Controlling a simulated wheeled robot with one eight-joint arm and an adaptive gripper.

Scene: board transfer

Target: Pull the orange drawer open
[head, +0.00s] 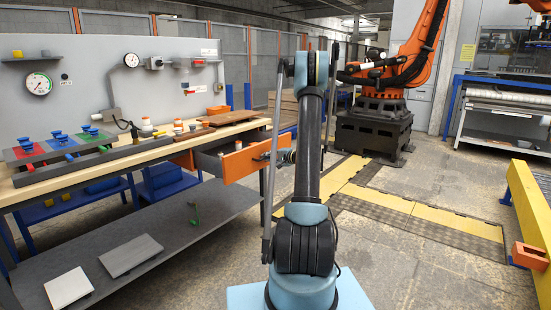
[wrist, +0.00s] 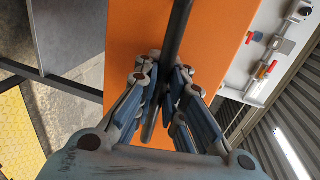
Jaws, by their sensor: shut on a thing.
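The orange drawer (head: 238,165) is under the right end of the workbench, and its front stands out from the bench with a grey side wall showing behind it. Its orange front fills the middle of the wrist view (wrist: 215,40). A dark bar handle (wrist: 180,28) runs down the front there. My gripper (wrist: 165,88) is shut on this handle, with fingers on both sides of it. In the head view my gripper (head: 284,157) is at the right side of the drawer front, partly hidden by my arm.
The workbench (head: 40,187) holds coloured trays and small parts. A grey lower shelf (head: 165,228) lies below, with two pale plates. An orange robot arm (head: 425,40) stands on a dark base behind. A yellow beam (head: 530,215) is at the right; the floor between is fairly clear.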

